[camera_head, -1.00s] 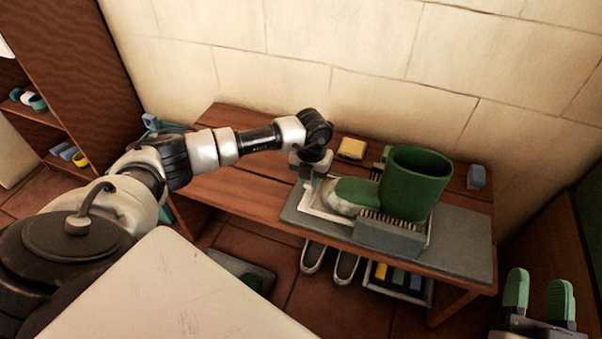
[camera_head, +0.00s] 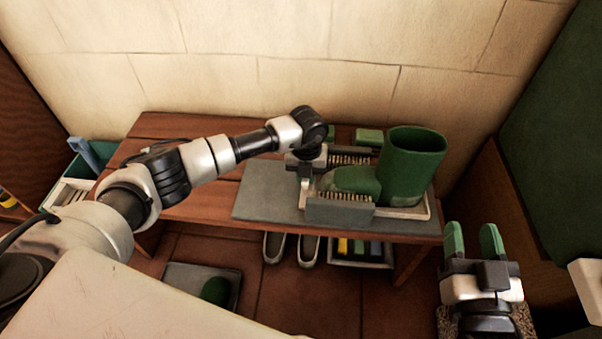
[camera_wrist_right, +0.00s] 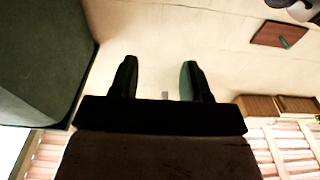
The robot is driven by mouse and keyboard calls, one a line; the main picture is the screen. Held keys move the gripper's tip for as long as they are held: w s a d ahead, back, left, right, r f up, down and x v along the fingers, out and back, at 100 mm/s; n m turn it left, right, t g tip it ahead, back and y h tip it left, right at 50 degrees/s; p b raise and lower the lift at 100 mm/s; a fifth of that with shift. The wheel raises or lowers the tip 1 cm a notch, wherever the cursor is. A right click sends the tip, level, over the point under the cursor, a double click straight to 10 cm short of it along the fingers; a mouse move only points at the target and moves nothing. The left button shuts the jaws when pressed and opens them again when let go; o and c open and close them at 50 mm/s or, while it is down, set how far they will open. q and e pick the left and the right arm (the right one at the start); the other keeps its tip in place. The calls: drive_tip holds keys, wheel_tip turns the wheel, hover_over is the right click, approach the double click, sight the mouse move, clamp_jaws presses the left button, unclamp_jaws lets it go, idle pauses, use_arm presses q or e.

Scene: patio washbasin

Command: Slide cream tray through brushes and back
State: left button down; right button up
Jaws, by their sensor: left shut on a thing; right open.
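The cream tray (camera_head: 412,213) lies on the grey mat on the bench, carrying a green boot (camera_head: 408,165) that stands upright with its toe pointing left. The front brush (camera_head: 340,210) and the back brush (camera_head: 348,158) flank the toe. The boot's shaft and the tray's right end are to the right of the brushes. My left gripper (camera_head: 306,188) is shut on the tray's left end, partly hidden by its own wrist. My right gripper (camera_head: 473,240) is open and empty to the right of the bench, and its fingers show in the right wrist view (camera_wrist_right: 158,82).
The grey mat (camera_head: 262,190) is bare to the left of the tray. A green block (camera_head: 369,137) sits behind the brushes near the wall. Shoes (camera_head: 308,250) and a box of coloured items (camera_head: 362,250) are under the bench. A wooden panel (camera_head: 500,200) stands at the right.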

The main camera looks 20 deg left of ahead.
use_arm(q)
drive_tip(key=shift+d+r, duration=0.1)
drive_tip(key=shift+d, duration=0.15)
drive_tip(key=c, duration=1.4)
unclamp_jaws()
drive_tip(key=shift+w, duration=0.1)
drive_tip(key=o, duration=0.4)
drive_tip(key=shift+d, duration=0.15)
drive_tip(key=shift+c, duration=0.2)
use_arm(e)
drive_tip(key=shift+d, duration=0.15)
use_arm(q)
drive_tip(key=shift+r, duration=0.1)
wheel_tip(320, 180, up, 9)
drive_tip(key=p, duration=0.3)
drive_tip(key=shift+r, duration=0.75)
use_arm(e)
drive_tip(key=s+d+f+g+h, duration=0.2)
drive_tip(key=s+f+g, duration=0.1)
drive_tip(key=f+g, duration=0.5)
drive_tip(key=shift+s+d+f+h, duration=0.3)
drive_tip(key=shift+s+f+h, duration=0.1)
